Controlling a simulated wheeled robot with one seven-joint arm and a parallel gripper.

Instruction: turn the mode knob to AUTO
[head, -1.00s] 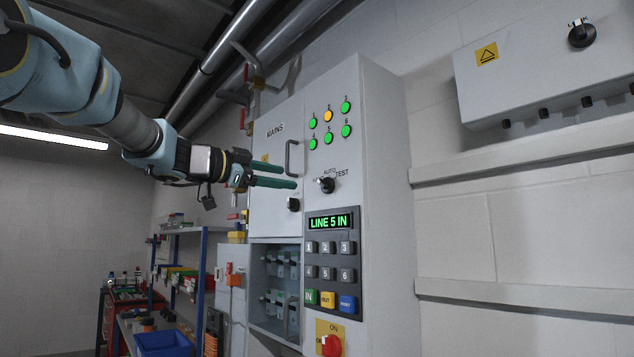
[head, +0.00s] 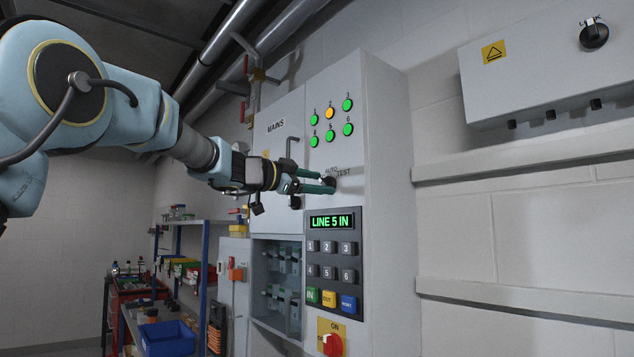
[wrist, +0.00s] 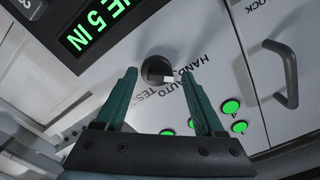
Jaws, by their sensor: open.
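The mode knob (wrist: 153,66) is a dark round knob on the grey panel, with a pale bar across it. In the wrist view the words HAND, AUTO and TEST stand around it, rotated. I cannot tell for sure which word it points to. My gripper (wrist: 158,73) is open, with one green finger on each side of the knob in the wrist view. In the head view my gripper (head: 334,183) is at the knob and its fingers partly cover it and its labels. I cannot tell whether the fingers touch it.
The lit display (head: 332,221) reads LINE 5 IN above a keypad (head: 330,261). Green and orange lamps (head: 330,122) sit above the knob. A door handle (head: 291,150) is close to my wrist. A red switch (head: 332,345) is low down. A shelf (head: 185,225) stands at left.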

